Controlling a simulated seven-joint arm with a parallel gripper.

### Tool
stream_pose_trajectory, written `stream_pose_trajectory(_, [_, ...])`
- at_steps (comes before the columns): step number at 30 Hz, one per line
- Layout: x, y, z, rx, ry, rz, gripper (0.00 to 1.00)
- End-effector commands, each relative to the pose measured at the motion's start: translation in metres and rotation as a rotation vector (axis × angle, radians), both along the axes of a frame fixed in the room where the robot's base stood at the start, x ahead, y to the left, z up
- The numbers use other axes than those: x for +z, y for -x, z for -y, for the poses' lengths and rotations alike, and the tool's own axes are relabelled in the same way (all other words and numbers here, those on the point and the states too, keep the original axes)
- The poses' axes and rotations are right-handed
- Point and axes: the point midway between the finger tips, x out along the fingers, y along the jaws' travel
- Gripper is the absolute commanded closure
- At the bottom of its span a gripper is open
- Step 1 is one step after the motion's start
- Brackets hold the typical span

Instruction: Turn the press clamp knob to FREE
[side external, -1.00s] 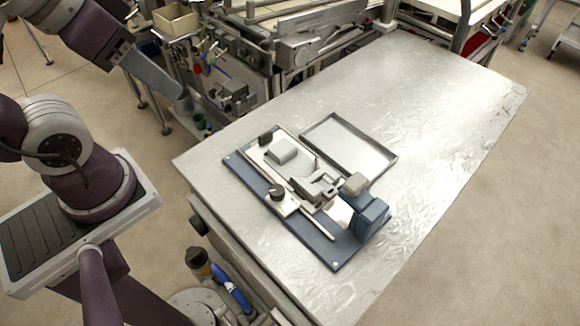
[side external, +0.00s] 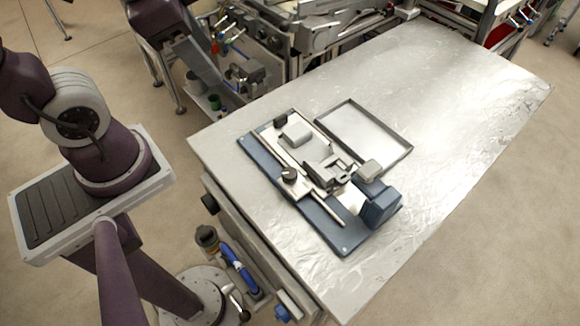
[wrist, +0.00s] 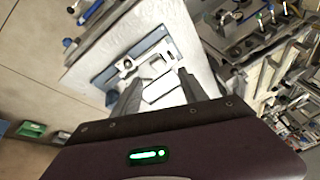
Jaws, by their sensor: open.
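A blue-based fixture (side external: 335,240) lies on the metal table, with a rail, grey blocks and a blue block at its right end. A dark round knob (side external: 289,175) stands on a light plate at its front edge; a smaller black knob (side external: 280,121) is at its far left end. No label is readable, and I cannot tell where either knob points. The fixture also shows in the wrist view (wrist: 108,75), beyond my fingers. My gripper (wrist: 160,80) is open and empty, well away from the fixture.
A shallow empty tray (side external: 408,153) lies behind the fixture. The table (side external: 480,90) is clear to the right and far side. Another black knob (side external: 209,203) is on the table's front side. Cluttered machinery (side external: 250,70) stands beyond the table's left end.

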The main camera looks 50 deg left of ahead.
Motion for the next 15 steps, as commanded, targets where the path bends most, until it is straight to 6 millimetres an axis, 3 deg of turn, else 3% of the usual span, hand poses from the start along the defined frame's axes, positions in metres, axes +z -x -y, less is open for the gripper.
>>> stream_pose_trajectory(3, [-0.040,-0.040,0.019,-0.461,-0.184,-0.165,0.49])
stream_pose_trajectory(6, [-0.084,-0.065,0.045,-0.886,-0.267,-0.274,0.49])
stream_pose_trajectory(10, [-0.137,-0.076,0.079,-1.329,-0.280,-0.339,0.49])
stream_pose_trajectory(15, [-0.169,-0.074,0.101,-1.583,-0.261,-0.348,0.49])
